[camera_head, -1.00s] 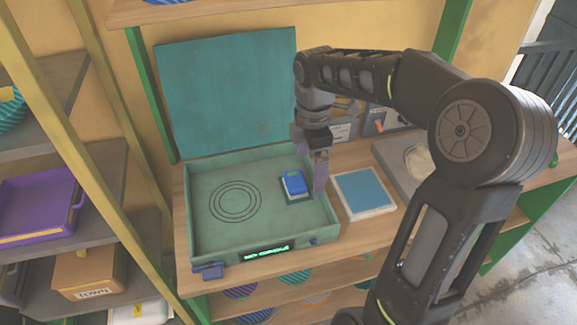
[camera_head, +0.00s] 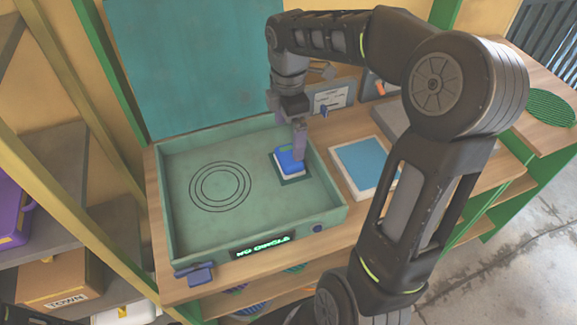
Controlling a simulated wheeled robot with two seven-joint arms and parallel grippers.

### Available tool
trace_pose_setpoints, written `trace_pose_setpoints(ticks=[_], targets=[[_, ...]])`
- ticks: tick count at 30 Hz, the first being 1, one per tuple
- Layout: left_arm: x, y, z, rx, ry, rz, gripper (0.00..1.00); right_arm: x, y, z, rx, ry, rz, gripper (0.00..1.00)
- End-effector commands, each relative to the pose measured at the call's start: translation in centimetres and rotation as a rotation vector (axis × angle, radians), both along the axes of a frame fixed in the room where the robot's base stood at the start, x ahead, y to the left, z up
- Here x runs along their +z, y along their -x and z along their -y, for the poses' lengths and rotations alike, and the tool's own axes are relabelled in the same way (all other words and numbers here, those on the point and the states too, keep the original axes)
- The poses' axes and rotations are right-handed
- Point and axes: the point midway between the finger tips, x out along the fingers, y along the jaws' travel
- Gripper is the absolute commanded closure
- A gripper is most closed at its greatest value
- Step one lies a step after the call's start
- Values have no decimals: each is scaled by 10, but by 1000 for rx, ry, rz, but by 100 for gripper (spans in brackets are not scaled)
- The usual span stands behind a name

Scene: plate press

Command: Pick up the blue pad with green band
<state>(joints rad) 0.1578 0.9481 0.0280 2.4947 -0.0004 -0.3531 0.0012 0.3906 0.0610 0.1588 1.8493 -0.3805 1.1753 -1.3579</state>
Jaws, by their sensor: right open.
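The blue pad (camera_head: 288,163) with a light base and a small green patch on top sits on a dark square mark at the right side of the open green press case (camera_head: 180,232). My right gripper (camera_head: 291,139) points down just above and behind the pad, and it is open. One finger reaches down by the pad's right rear edge. The other finger is mostly hidden, and I cannot tell whether either touches the pad. My left gripper is not in view.
The press lid (camera_head: 195,70) stands open at the back. A white tray with a blue top (camera_head: 361,165) lies right of the case. A blue latch (camera_head: 199,274) and a green display (camera_head: 263,246) are on the front. The case floor around the printed circles is clear.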

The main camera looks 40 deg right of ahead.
Motion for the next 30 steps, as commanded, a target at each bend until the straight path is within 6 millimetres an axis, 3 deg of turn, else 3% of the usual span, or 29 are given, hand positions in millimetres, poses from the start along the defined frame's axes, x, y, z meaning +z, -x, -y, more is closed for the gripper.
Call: trace_pose_setpoints(ticks=[1, 12, 21, 30], targets=[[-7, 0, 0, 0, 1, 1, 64, -7, 0, 0, 0, 0, 0, 0], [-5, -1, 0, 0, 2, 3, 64, -6, 0, 0, 0, 0, 0, 0], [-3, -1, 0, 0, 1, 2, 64, -31, 1, 0, -1, 0, -1, 0], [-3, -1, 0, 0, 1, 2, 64, -33, 1, 0, -1, 0, 0, 0]])
